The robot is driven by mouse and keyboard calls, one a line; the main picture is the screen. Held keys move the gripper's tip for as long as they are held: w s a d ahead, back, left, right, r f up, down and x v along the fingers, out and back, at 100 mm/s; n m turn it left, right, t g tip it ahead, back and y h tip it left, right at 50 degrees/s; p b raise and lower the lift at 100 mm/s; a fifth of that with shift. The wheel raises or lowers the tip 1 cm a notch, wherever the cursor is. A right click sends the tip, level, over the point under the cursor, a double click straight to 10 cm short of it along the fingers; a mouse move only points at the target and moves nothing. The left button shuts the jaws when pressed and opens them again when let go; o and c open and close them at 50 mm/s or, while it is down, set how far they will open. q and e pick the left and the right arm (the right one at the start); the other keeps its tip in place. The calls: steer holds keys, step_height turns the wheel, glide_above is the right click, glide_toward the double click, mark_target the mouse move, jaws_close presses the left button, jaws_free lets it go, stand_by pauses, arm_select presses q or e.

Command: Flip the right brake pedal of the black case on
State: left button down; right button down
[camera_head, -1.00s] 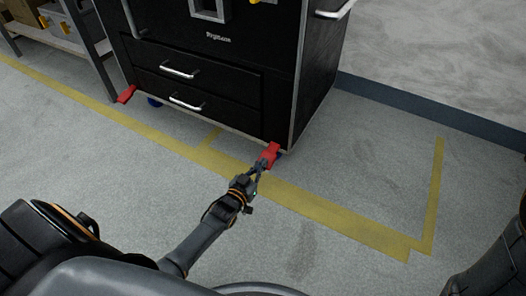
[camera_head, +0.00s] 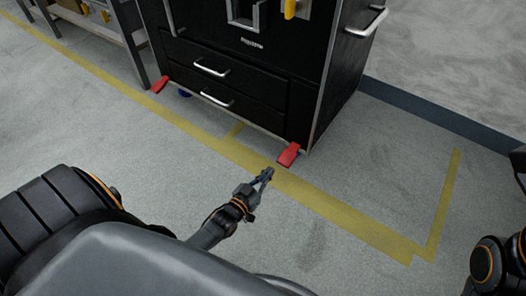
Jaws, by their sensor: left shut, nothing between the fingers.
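The black case (camera_head: 275,50) stands on the grey floor on casters. Its right brake pedal (camera_head: 289,154) is red and sticks out at the bottom near the front right corner, sloping down toward the floor. Its left brake pedal (camera_head: 159,84), also red, sticks out at the bottom left. My left gripper (camera_head: 268,174) is shut and empty, just in front of and to the left of the right pedal, with a small gap showing between them. I cannot tell whether the pedal is pressed. My right gripper is out of view; part of my right arm shows at the right edge.
Yellow tape (camera_head: 340,212) runs along the floor in front of the case and turns back at the right. A shelf (camera_head: 108,32) with boxes stands to the left. A wall with a dark skirting (camera_head: 440,118) is at the back right. The floor in front is free.

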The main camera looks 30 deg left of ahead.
arm_select(q)
steer(key=shift+s, duration=1.05)
